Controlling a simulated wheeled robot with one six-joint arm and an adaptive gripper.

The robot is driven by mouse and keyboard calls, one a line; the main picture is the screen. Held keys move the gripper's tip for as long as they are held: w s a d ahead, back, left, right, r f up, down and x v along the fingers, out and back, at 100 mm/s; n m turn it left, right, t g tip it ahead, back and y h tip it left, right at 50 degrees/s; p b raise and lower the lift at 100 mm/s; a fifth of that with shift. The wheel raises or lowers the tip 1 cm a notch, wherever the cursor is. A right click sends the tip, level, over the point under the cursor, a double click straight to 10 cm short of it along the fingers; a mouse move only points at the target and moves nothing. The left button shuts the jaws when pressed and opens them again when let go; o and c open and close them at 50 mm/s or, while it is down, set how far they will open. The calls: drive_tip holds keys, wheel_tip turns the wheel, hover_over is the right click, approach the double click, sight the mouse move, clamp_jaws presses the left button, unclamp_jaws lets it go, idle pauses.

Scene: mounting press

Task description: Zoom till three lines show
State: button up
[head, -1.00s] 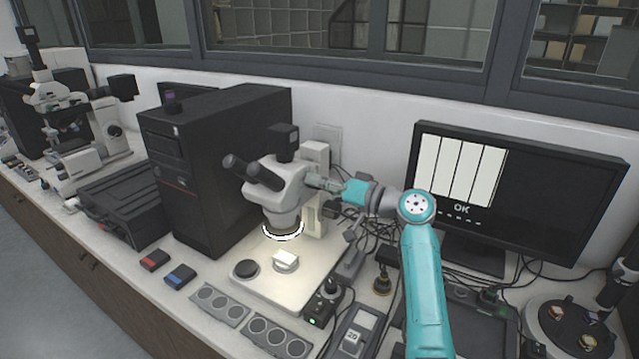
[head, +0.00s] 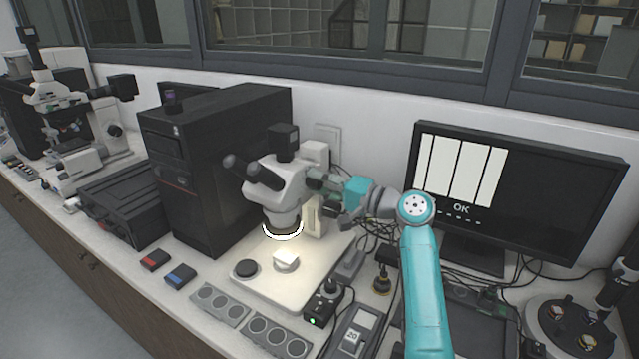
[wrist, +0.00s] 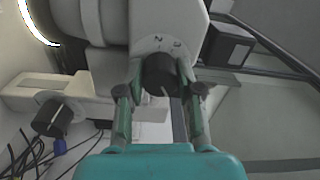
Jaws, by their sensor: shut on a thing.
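The stereo microscope (head: 275,185) stands on its pale base, its ring light glowing above a small bright sample block (head: 286,259). My gripper (head: 318,185) reaches its right side. In the wrist view, my gripper (wrist: 160,92) is shut on the black zoom knob (wrist: 160,73), one finger on each side.
A black computer tower (head: 215,170) stands left of the microscope. A focus knob (wrist: 50,117) and loose cables lie close to my gripper in the wrist view. Grey trays (head: 275,335) and a small control box (head: 322,305) crowd the front.

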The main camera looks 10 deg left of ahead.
idle(0.5)
drive_tip(key=o, duration=1.2)
drive_tip(key=shift+c, duration=0.2)
drive_tip(key=shift+d, duration=0.15)
drive_tip(key=v, duration=1.1)
drive_tip(key=shift+s+d, duration=0.2)
drive_tip(key=shift+d, duration=0.2)
